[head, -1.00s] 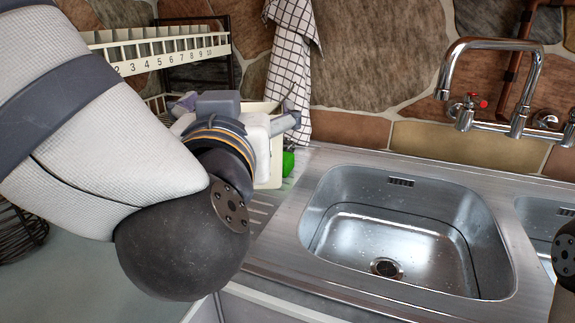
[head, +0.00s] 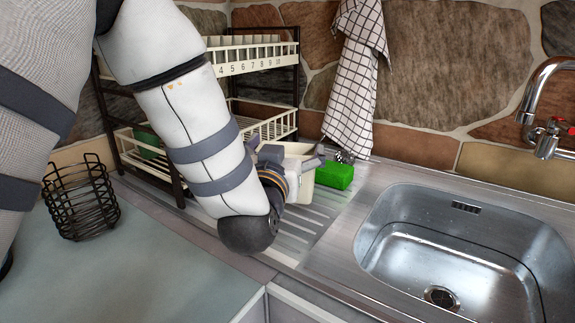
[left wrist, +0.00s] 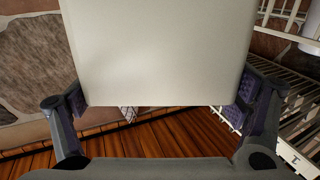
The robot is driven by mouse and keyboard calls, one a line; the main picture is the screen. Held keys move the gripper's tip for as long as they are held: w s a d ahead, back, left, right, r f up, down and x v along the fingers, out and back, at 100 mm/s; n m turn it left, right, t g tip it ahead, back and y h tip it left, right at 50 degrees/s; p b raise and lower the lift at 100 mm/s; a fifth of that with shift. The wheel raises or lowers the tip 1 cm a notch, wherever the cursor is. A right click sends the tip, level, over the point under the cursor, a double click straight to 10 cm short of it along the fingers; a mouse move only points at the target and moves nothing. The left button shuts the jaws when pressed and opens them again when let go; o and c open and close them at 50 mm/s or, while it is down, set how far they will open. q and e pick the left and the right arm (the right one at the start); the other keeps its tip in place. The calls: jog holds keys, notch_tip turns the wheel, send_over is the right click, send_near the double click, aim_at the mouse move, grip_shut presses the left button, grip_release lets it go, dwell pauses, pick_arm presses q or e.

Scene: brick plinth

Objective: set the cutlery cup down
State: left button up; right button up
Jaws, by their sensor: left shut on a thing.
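The cutlery cup is a plain cream box (head: 301,188), seen in the head view partly behind my left gripper (head: 288,160). In the left wrist view the cup (left wrist: 160,55) fills the space between the two fingers of my left gripper (left wrist: 162,98), which is shut on it from both sides. The cup is over the ribbed drainboard (head: 316,213), left of the sink. My wrist hides its near lower part, so I cannot tell whether it touches the drainboard. My right gripper is not in view.
A green sponge (head: 335,175) lies close to the right of the cup. A dish rack (head: 270,128) stands behind and left, with a checked towel (head: 352,75) hanging nearby. The sink (head: 440,265) is at right, a black wire basket (head: 80,198) at left.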

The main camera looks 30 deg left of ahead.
pick_arm(q)
jog(key=shift+w+a+f, duration=0.1)
jog(key=shift+f, duration=1.55)
jog(key=shift+f, duration=0.1)
jog(key=o, duration=1.2)
jog(key=shift+f, duration=0.1)
